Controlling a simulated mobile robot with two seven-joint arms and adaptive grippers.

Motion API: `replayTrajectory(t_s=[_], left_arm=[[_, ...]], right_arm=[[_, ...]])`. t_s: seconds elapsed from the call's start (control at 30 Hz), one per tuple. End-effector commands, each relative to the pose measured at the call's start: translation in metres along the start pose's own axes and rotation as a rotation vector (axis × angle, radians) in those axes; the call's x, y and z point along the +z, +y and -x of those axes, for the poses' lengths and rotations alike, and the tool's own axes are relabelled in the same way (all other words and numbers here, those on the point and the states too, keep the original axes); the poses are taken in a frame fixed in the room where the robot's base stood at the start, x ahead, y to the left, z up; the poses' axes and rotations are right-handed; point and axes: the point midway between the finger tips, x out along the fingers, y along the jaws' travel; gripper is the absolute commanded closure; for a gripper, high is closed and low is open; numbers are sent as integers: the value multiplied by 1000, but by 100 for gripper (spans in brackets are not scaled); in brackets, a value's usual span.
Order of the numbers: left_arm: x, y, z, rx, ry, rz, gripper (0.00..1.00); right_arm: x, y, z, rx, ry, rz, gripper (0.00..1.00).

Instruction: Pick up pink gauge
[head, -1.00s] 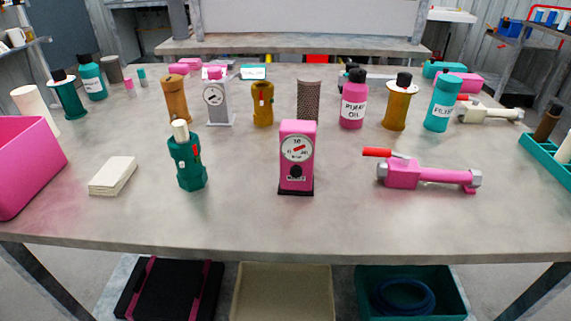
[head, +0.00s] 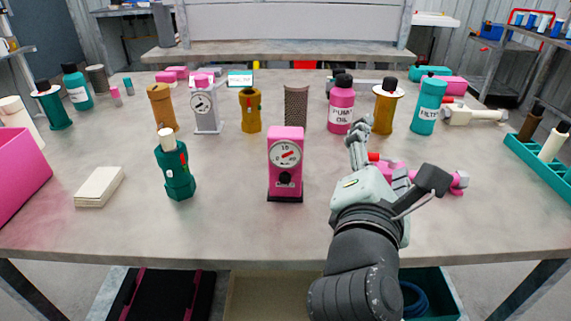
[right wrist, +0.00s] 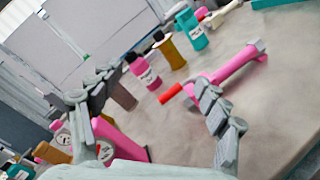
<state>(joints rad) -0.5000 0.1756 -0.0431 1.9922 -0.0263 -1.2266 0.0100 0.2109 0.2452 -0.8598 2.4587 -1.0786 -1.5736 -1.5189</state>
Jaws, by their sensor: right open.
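The pink gauge (head: 285,165) stands upright near the front middle of the table, with a round white dial and a dark base. My right gripper (head: 360,145) reaches over the table to the right of the gauge, apart from it, with nothing between its fingers. In the right wrist view the open gripper (right wrist: 155,120) has its fingers spread, and the pink gauge (right wrist: 118,138) shows at lower left, partly hidden behind the left finger. My left gripper is not in view.
A pink tool with a red handle (right wrist: 225,65) lies right of the gauge, partly behind my right arm in the head view. A green pump (head: 177,165) stands to the left. Bottles and cylinders, including a pink bottle (head: 341,105), stand behind. The table (head: 230,225) is clear in front.

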Motion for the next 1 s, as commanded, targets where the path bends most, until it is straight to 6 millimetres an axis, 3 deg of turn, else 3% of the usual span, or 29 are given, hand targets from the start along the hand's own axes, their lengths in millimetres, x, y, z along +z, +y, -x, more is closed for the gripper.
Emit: replayTrajectory(t_s=[0.1,0.2,0.3,0.47,0.57,0.8,1.0], left_arm=[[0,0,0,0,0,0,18],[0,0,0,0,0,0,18],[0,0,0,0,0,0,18],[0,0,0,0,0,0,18],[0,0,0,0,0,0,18],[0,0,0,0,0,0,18],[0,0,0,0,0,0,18]], right_arm=[[-48,18,21,-4,172,253,24],[-82,30,43,29,299,477,24],[-105,38,63,77,391,665,24],[-125,44,82,136,465,848,24],[-132,44,80,148,480,891,24],[-151,40,43,147,481,896,24],[-160,39,27,150,481,893,24]])
